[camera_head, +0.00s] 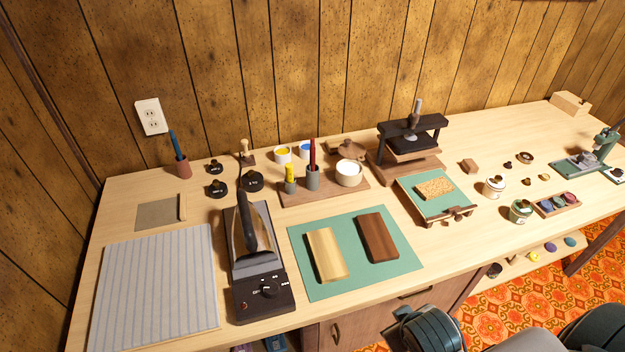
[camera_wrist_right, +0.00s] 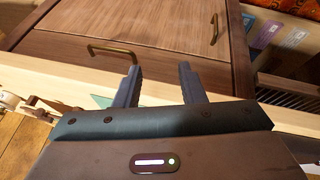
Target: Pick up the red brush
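The red brush (camera_head: 312,152) stands upright in a small grey cup (camera_head: 313,179) on a wooden tray (camera_head: 350,189) at the back middle of the bench. Its lower end is hidden inside the cup. My right gripper (camera_wrist_right: 160,82) shows in the right wrist view with its two dark fingers apart and nothing between them. It is by the bench's front edge, with a cabinet door and its brass handle beyond the fingers, away from the brush. My left gripper is in neither view.
Beside the brush are a yellow item in a cup (camera_head: 290,178), a white bowl (camera_head: 349,173) and paint pots (camera_head: 282,154). A press (camera_head: 410,140) stands to the right. In front lie a green mat (camera_head: 350,230) with two wood blocks and an iron (camera_head: 252,225) on its dark base.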

